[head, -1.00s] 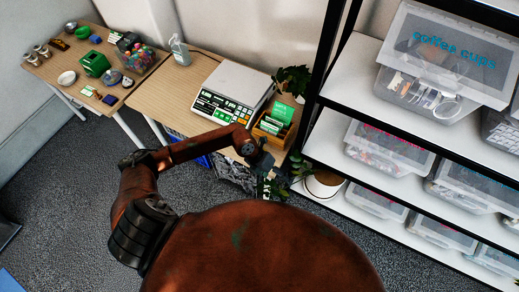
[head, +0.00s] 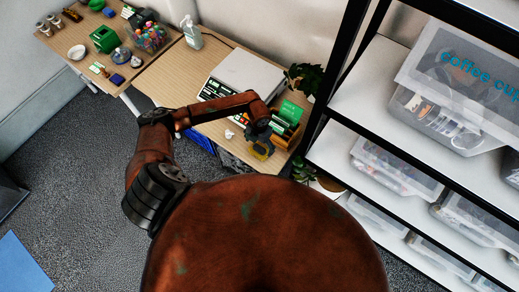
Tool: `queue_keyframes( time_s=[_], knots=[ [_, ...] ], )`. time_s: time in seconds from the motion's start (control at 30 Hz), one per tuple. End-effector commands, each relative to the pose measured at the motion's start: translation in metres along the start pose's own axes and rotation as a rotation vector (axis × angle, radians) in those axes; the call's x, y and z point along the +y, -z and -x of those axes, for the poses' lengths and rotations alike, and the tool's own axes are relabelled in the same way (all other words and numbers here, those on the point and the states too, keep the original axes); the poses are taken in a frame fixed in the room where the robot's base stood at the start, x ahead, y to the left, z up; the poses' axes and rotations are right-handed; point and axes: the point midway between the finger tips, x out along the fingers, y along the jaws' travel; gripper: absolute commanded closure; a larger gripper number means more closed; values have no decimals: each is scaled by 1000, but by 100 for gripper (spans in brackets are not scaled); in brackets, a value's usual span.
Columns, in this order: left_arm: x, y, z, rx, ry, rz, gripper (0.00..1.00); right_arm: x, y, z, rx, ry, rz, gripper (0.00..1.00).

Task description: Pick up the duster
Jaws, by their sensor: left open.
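I cannot make out a duster for certain in the head view. My left gripper (head: 261,152) is open. It hangs over the front right part of the wooden desk (head: 171,80), in front of a wooden box with green packets (head: 287,117). A small white thing (head: 229,134) lies on the desk just left of the gripper; it is too small to identify. What lies directly under the gripper is hidden. My right gripper is out of view.
A scale with a keypad (head: 251,76) stands behind my left arm. A spray bottle (head: 191,33) stands at the desk's back left. A second table at left holds a green container (head: 104,39) and bowls. A black-framed shelf with clear bins (head: 455,85) closes off the right.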

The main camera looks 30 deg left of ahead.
Motion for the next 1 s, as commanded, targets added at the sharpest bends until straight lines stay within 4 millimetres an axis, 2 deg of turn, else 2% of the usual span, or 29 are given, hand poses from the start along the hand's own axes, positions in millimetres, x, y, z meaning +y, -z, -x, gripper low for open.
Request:
queue_keyframes(
  time_s=[0.07, 0.17, 0.3, 0.43, 0.57, 1.0],
  knots=[
    [0, -2, -11, 2, 2, 4, 18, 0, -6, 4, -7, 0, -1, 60],
    [2, -4, -26, 3, 2, 4, 18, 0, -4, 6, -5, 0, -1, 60],
    [3, -4, -40, 1, 0, 4, 18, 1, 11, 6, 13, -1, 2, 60],
    [3, -4, -43, -1, 1, 3, 18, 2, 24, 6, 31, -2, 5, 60],
    [3, -4, -43, -1, 1, 4, 18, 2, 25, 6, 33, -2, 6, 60],
    [4, -3, -43, 0, 0, 5, 48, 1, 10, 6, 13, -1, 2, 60]
  ],
)
